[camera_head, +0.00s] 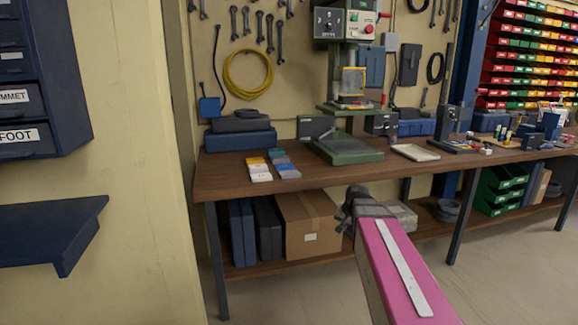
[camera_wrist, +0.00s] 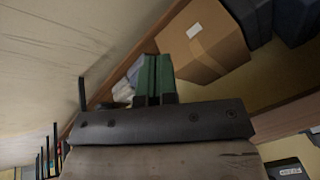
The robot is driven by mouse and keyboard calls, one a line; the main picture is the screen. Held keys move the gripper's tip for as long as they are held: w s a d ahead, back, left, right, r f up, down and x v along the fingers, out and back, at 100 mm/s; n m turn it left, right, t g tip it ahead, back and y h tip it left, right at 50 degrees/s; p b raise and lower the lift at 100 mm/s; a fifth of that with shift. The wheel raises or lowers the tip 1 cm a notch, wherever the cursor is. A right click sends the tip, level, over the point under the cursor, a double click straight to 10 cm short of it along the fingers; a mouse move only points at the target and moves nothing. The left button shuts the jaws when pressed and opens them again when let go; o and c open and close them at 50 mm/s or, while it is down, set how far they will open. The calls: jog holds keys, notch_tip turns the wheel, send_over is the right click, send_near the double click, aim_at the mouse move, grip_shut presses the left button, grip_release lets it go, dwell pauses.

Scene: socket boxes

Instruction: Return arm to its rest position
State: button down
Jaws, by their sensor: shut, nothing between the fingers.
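My arm, with a pink link, reaches up from the bottom right of the head view. My gripper (camera_head: 348,205) is at its far end, in front of the workbench's front edge and the lower shelf. In the wrist view its two greenish fingers (camera_wrist: 155,60) stand side by side, shut together with nothing held. A cardboard box (camera_wrist: 205,42) shows beyond the fingertips in that view. The gripper appears apart from the bench and the box.
The wooden workbench (camera_head: 225,182) carries a green-based drill press (camera_head: 345,152), small coloured boxes (camera_head: 258,168) and a pale tray (camera_head: 415,153). Below it, a shelf holds a cardboard box (camera_head: 308,222) and green bins (camera_head: 498,190). Open floor lies in front. A wall and blue cabinet (camera_head: 70,80) stand left.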

jog(key=s+a+f+n+g+h, duration=0.1)
jog(key=s+f+n+g, duration=0.3)
jog(key=s+f, duration=0.9)
jog(key=s+a, duration=0.1)
jog(key=s, duration=0.2)
jog(key=shift+s+a+f+h, duration=0.2)
jog(key=shift+s+f+h, duration=0.15)
jog(key=shift+s+h, duration=0.05)
